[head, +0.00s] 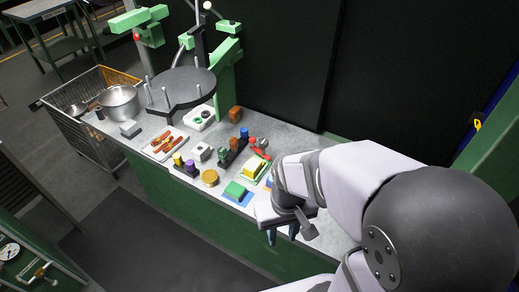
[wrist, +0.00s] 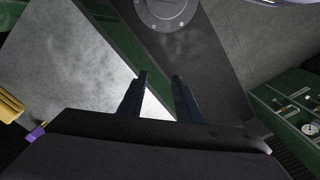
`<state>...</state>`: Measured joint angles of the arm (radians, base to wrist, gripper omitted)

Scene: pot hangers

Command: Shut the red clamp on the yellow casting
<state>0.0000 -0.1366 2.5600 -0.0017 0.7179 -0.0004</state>
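The yellow casting (head: 254,169) sits on a green-edged base on the grey bench. The red clamp (head: 260,154) is right behind it; its red part lies at a slant, and at this size I cannot tell how far it stands from the casting. My gripper (head: 281,235) is in front and to the right of the casting, apart from it, over the bench's front edge. In the wrist view my gripper's two dark fingers (wrist: 160,80) are apart with nothing between them. A yellow piece (wrist: 11,106) is cut off at that view's left edge; I cannot tell whether it is the casting.
A round brass-coloured piece (head: 210,177), a dark block with coloured knobs (head: 233,149) and a tray of orange parts (head: 165,143) are to the left. A dark round table (head: 182,88) stands behind.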

